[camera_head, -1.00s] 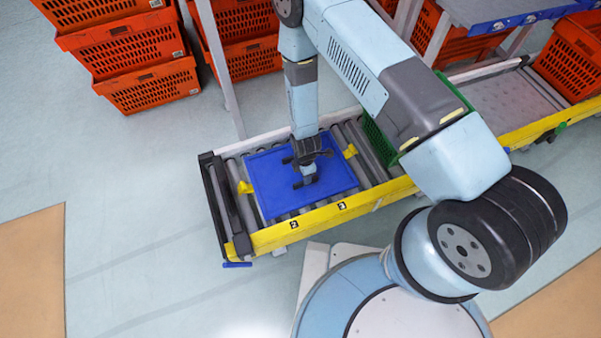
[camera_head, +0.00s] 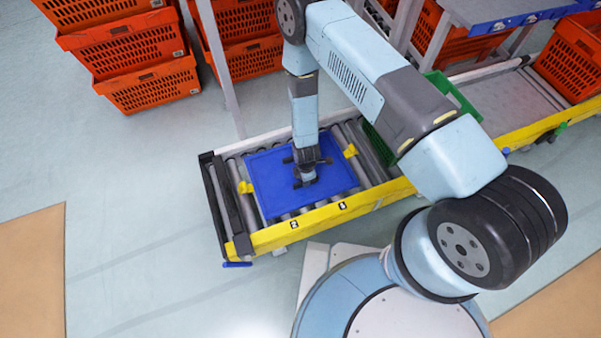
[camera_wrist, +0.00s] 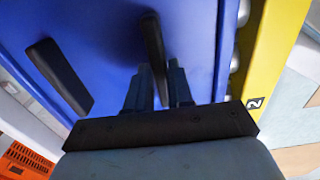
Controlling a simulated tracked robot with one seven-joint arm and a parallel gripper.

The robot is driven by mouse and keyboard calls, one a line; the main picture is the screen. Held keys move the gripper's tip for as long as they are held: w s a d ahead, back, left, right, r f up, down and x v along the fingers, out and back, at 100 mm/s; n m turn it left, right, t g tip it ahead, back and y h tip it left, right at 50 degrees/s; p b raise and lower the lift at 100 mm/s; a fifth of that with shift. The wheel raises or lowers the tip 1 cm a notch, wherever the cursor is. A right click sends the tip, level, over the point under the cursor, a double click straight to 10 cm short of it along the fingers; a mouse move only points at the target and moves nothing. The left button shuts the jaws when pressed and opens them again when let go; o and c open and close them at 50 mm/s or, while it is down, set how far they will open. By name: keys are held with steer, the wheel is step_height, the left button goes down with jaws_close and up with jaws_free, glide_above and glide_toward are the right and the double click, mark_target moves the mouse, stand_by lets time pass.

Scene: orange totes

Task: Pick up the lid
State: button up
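The lid is a flat blue panel (camera_head: 262,180) lying on the roller conveyor in the head view. It fills most of the wrist view (camera_wrist: 90,25) and carries two black bar handles. One handle (camera_wrist: 58,75) is at the left of the wrist view, clear of the fingers. The other handle (camera_wrist: 153,45) runs down between the fingers of my gripper (camera_wrist: 159,85). The fingers stand apart on either side of it, and I see no clear grip on it. In the head view, my gripper (camera_head: 306,175) points down over the lid's middle, partly hiding the handles.
The conveyor has a yellow front rail (camera_head: 325,213) and yellow clips (camera_head: 245,187) beside the lid. A green crate (camera_head: 378,145) stands right of the lid, partly behind my arm. Stacked orange totes (camera_head: 150,88) stand at the back left. The floor at left is clear.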

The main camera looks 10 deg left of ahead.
jaws_close()
stand_by(0.9)
